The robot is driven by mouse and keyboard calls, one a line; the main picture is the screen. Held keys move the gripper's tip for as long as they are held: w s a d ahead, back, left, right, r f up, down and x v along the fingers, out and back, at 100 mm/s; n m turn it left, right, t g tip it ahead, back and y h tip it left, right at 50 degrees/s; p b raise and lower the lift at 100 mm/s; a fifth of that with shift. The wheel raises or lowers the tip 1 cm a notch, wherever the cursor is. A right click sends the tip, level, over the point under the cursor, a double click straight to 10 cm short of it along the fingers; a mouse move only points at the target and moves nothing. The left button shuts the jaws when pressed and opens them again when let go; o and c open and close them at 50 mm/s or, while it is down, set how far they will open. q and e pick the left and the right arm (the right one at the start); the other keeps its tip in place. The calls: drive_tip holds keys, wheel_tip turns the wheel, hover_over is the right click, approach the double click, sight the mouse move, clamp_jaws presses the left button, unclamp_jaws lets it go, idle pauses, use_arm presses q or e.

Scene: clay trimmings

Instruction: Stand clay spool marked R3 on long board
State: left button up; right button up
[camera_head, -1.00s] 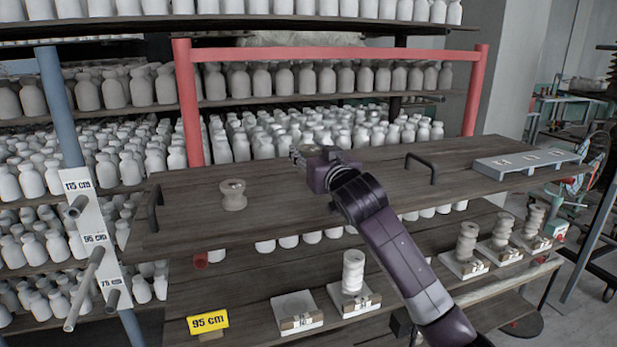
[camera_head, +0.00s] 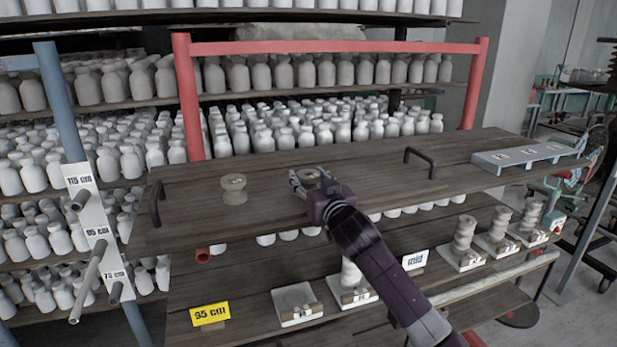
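The long board is a dark wooden plank (camera_head: 390,180) with a black handle near each end, lying on the upper shelf. One grey clay spool (camera_head: 234,189) stands upright on it at the left. My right gripper (camera_head: 308,181) is over the middle of the board, with a second grey spool (camera_head: 313,174) between its fingers. The spool's round top shows; the gripper hides its lower part, so I cannot tell whether it touches the board. Its fingers look closed around it. No R3 mark is readable on either spool. My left gripper is out of view.
A grey rack (camera_head: 530,155) with small labels lies at the board's right end. White stands (camera_head: 298,305) with several stacked spools (camera_head: 463,236) are on the shelf below. A yellow 95 cm sign (camera_head: 210,313) and a "mid" sign (camera_head: 415,260) show there. A red frame (camera_head: 188,95) rises behind.

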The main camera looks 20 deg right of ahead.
drive_tip(key=o, duration=0.4)
drive_tip(key=shift+c, duration=0.2)
drive_tip(key=shift+s, duration=0.15)
drive_tip(key=shift+s, duration=0.3)
drive_tip(key=s+b, duration=0.3)
drive_tip(key=s, duration=0.8)
drive_tip(key=shift+d, duration=0.25)
